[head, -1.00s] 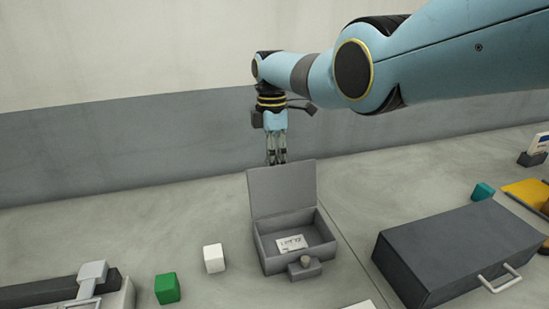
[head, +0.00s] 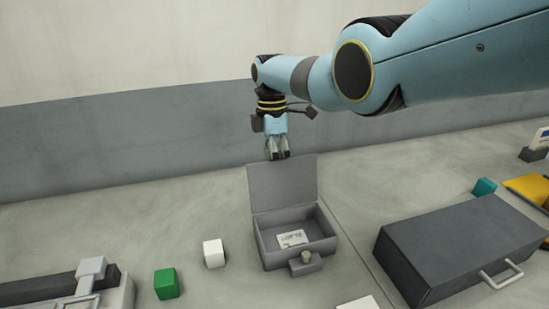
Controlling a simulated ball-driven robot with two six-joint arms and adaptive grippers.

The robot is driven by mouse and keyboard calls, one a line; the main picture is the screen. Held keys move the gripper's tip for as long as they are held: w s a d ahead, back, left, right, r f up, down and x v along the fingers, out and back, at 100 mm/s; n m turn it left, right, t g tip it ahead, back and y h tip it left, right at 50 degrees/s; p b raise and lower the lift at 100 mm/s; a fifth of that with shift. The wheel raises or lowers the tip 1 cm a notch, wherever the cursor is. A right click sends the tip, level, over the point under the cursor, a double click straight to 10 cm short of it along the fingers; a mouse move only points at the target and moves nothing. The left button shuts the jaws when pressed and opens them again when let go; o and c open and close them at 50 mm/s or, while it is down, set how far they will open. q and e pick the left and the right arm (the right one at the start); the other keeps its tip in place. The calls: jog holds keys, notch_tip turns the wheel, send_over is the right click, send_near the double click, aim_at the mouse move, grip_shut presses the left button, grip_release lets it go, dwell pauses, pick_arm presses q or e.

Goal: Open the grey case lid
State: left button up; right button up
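The grey case (head: 276,256) stands on the worktop with its lid (head: 282,185) raised up at the back, close to upright. A small white label or card with dark marks (head: 292,239) lies inside the case. A grey block with a round knob (head: 305,262) is at its front. My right gripper (head: 277,156) points down just behind and above the lid's top edge; I cannot tell whether it touches the lid. Its fingers look small and close together, and whether they are open or shut is not clear. My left gripper is not in view.
A white cube (head: 214,253) and a green cube (head: 167,284) stand left of the case. A large dark box with a handle (head: 460,247) stands at right, with a teal cube (head: 484,187) behind it. A grey device (head: 92,270) is at lower left.

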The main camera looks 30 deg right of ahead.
jog(key=shift+s+f, duration=0.1)
dwell(0.3)
notch_tip(320, 180, up, 12)
jog(key=w, duration=0.1)
jog(key=shift+w+d, duration=0.2)
jog(key=shift+w, duration=0.15)
dwell(0.5)
